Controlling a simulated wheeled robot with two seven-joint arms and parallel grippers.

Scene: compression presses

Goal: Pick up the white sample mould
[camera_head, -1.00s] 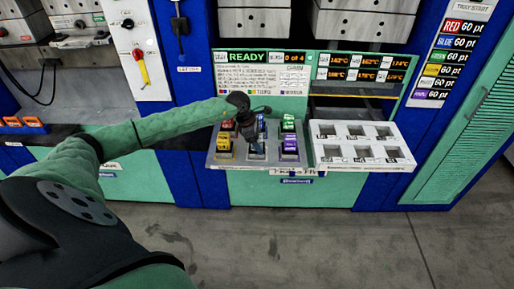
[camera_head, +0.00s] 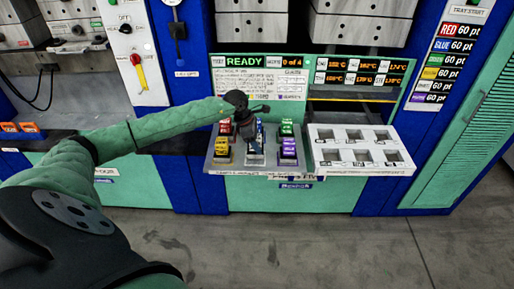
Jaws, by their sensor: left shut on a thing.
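The white sample mould (camera_head: 255,148) is at the front middle of the grey mould tray (camera_head: 271,170), partly hidden under my left gripper. My left gripper (camera_head: 255,137) points down at it and is shut on it. Whether the mould is clear of the tray floor is too small to tell. My right gripper is not in view.
Red (camera_head: 225,128), blue (camera_head: 260,128), green (camera_head: 287,129), yellow (camera_head: 223,150) and purple (camera_head: 289,148) moulds stand close around my gripper. A white tray with empty square pockets (camera_head: 362,170) adjoins on the right. A screen reading READY (camera_head: 244,61) is behind.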

